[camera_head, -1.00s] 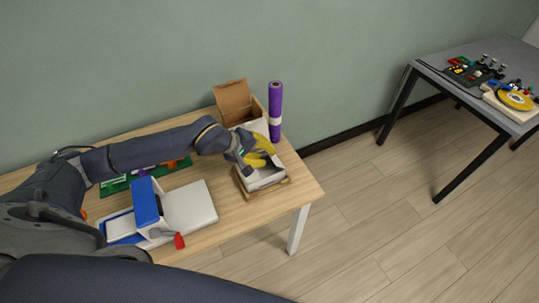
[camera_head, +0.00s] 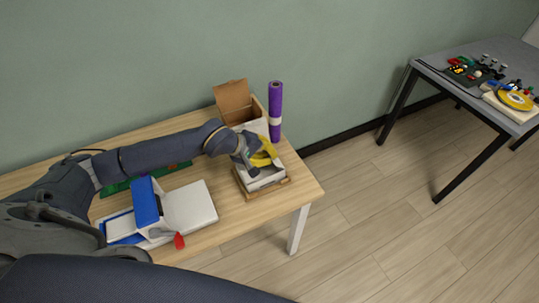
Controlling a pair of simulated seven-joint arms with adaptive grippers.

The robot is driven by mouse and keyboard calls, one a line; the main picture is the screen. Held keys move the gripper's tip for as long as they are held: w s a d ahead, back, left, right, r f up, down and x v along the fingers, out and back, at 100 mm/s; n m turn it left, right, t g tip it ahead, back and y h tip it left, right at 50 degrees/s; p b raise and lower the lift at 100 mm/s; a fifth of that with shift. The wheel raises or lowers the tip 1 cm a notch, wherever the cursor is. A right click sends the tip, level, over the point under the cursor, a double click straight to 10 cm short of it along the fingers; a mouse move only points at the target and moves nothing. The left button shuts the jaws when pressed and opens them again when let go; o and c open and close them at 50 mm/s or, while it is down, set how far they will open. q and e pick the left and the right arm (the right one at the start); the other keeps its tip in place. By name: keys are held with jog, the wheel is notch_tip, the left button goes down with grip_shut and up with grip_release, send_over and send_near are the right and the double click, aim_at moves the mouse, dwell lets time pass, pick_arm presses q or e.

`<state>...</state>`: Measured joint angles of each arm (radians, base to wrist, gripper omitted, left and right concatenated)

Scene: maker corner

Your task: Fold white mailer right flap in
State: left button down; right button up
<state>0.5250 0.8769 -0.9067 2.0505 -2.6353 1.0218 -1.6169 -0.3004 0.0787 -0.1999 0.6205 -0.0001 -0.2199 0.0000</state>
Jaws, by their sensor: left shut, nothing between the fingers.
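The white mailer (camera_head: 264,182) sits on a brown board near the right end of the wooden table. My left gripper (camera_head: 258,168), with yellow finger parts, is shut and empty, reaching over the mailer from the left. It covers much of the mailer, so I cannot tell how its right flap stands or whether the fingers touch it. My right gripper is not in view.
Behind the mailer stand an open brown cardboard box (camera_head: 234,100) and an upright purple roll (camera_head: 275,110). A blue and white device (camera_head: 148,205) lies to the left. A grey table (camera_head: 450,75) with tools stands apart at the right.

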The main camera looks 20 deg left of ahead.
pick_arm(q)
jog(key=shift+f, duration=0.1)
jog(key=shift+s+a+f+t+h, duration=0.1)
jog(key=shift+s+f+t+h, duration=0.1)
jog(key=shift+t+h, duration=0.15)
jog(key=shift+s+a+f+t+h, duration=0.1)
jog(key=shift+f+t+h, duration=0.05)
jog(key=shift+t+h, duration=0.5)
jog(key=c, duration=1.7)
grip_release()
